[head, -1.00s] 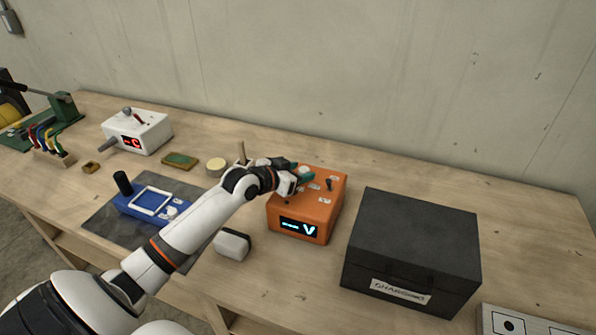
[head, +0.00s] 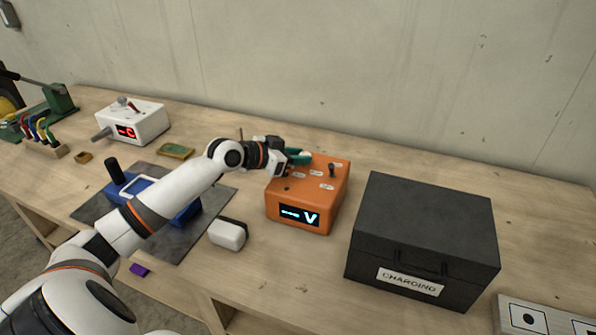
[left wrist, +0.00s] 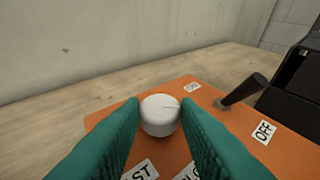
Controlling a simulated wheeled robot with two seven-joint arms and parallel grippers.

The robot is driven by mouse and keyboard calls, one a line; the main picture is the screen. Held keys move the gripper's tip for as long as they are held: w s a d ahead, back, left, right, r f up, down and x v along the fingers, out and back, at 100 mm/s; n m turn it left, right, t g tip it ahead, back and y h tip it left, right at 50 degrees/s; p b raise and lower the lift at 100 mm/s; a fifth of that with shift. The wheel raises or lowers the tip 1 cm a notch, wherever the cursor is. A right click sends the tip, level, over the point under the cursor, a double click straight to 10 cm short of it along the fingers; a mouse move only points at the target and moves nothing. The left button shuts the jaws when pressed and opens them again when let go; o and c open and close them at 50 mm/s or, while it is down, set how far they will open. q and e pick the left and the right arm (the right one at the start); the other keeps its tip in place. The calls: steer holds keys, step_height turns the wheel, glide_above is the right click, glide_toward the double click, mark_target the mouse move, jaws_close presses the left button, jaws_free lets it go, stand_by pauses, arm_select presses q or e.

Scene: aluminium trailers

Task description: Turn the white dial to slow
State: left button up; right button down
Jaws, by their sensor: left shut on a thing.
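The white dial (left wrist: 160,115) sits on top of an orange box (head: 307,192). In the left wrist view a thin line on its top points to the right. My left gripper (head: 300,157) has its teal fingertips shut on the dial, one on each side. Beside the dial are a label ending in "ST" (left wrist: 142,170) and one starting "SLO" (left wrist: 186,173), both partly hidden by the fingers. The front screen of the box shows a "V". My right gripper is not in view.
A black lever (left wrist: 240,91) stands on the box near an "OFF" label (left wrist: 264,132). A black charging case (head: 425,235) is to the right. A white block (head: 228,234), a blue device (head: 150,192) under my arm and a white box (head: 140,121) are to the left.

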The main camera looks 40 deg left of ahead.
arm_select(q)
steer(key=m+h+b, duration=0.1)
steer(key=b, duration=0.1)
steer(key=m+g+h+b, duration=0.1)
steer(key=b, duration=0.1)
steer(key=m+h+b, duration=0.1)
steer(key=b, duration=0.1)
steer(key=shift+w+a+f+g+h, duration=0.25)
steer(key=shift+a+f+g+h, duration=0.05)
steer(key=shift+a+g, duration=0.1)
steer(key=shift+r+m+g+h+b, duration=0.15)
steer(key=shift+m+g+h+b, duration=0.15)
steer(key=shift+m+b, duration=0.25)
steer(key=shift+w+a+r+m+g+h+b, duration=0.1)
steer(key=shift+w+m+g+h+b, duration=0.1)
steer(key=shift+m+g+h, duration=0.4)
steer(key=shift+w+r+m+g+h+b, duration=0.1)
steer(key=shift+m+g+h+b, duration=0.1)
steer(key=shift+m+g+h, duration=0.35)
steer(key=shift+w+a+m+g+h, duration=0.1)
steer(key=shift+m+g+h, duration=0.45)
steer(key=shift+m+g, duration=0.85)
steer(key=shift+f, duration=0.1)
steer(key=o, duration=1)
steer(key=shift+c, duration=0.2)
